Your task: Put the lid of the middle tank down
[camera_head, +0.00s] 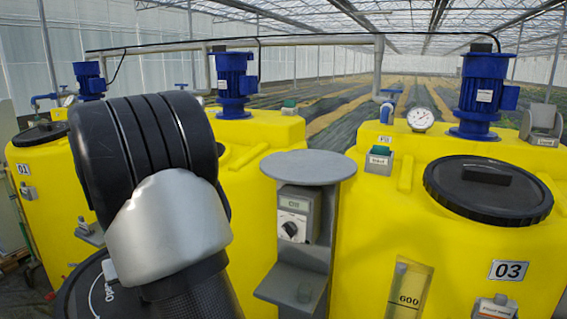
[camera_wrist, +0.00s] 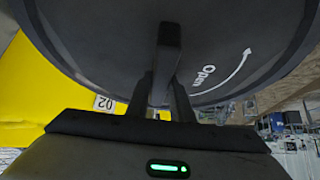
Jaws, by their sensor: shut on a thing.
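The black round lid (camera_wrist: 95,45) fills the top of the wrist view, with a white "Open" and a curved arrow on it. My gripper (camera_wrist: 163,90) is shut on the lid's dark bar handle (camera_wrist: 168,45). In the head view part of the lid (camera_head: 78,298) shows at the lower left, beside my arm, which hides my gripper there. The yellow middle tank (camera_head: 262,130) stands behind my arm in the head view. In the wrist view its side (camera_wrist: 55,85) shows with a 02 label (camera_wrist: 105,103). Its opening is hidden.
Tank 03 (camera_head: 385,235) on the right has its black lid (camera_head: 490,205) on. Tank 01 (camera_head: 45,185) is at the left, with a dark lid (camera_head: 40,133). A grey pedestal (camera_head: 308,168) with a control box (camera_head: 297,213) stands between the tanks. Blue motors (camera_head: 235,85) rise above.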

